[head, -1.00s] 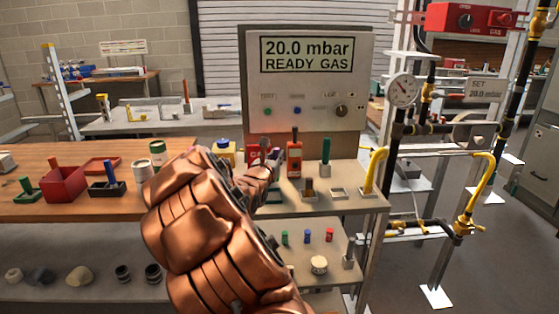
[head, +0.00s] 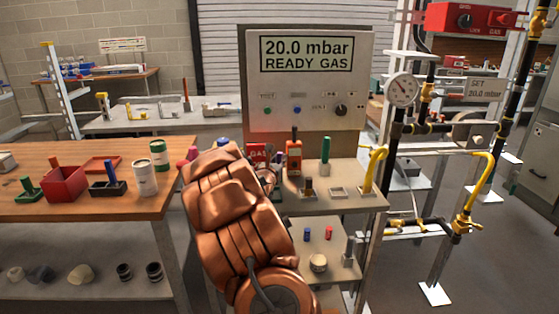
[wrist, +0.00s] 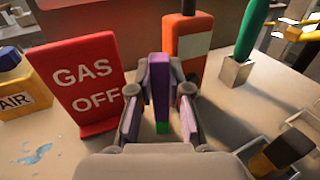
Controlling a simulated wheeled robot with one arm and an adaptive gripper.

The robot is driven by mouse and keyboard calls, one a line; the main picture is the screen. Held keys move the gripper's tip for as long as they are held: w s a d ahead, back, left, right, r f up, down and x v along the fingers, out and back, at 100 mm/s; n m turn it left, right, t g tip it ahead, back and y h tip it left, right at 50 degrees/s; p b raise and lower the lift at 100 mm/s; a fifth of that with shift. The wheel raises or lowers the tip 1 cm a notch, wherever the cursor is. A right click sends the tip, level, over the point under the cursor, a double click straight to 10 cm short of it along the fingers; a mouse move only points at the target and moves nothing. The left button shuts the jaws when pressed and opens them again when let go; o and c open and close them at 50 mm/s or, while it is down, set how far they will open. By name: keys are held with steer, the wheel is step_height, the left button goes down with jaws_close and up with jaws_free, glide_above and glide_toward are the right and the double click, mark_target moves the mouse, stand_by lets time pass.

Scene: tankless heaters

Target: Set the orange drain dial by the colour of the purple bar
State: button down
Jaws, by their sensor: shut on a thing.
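My gripper (wrist: 160,105) is shut on an upright purple bar (wrist: 160,78), with a finger on each side. The bar's lower end is green (wrist: 162,127). In the head view my gripper (head: 266,178) is at the left part of the grey bench and my copper arm hides most of it; I cannot make out the bar there. I cannot pick out an orange drain dial in either view.
A red GAS OFF sign (wrist: 85,82) stands left of the bar, and an orange instrument (wrist: 190,40) stands behind it. A green-handled block (wrist: 243,55) is to the right. The display panel (head: 306,90) reads 20.0 mbar READY GAS. A wooden table (head: 80,208) is at left.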

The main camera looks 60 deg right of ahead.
steer(key=shift+f, duration=0.1)
steer(key=shift+f, duration=0.15)
steer(key=c, duration=1.1)
jaws_free()
steer(key=shift+r, duration=0.2)
steer(key=shift+a+r, duration=0.1)
steer(key=b+v, duration=0.1)
steer(key=v, duration=0.9)
steer(key=shift+a, duration=0.4)
steer(key=shift+s+a, duration=0.25)
steer(key=shift+a, duration=0.25)
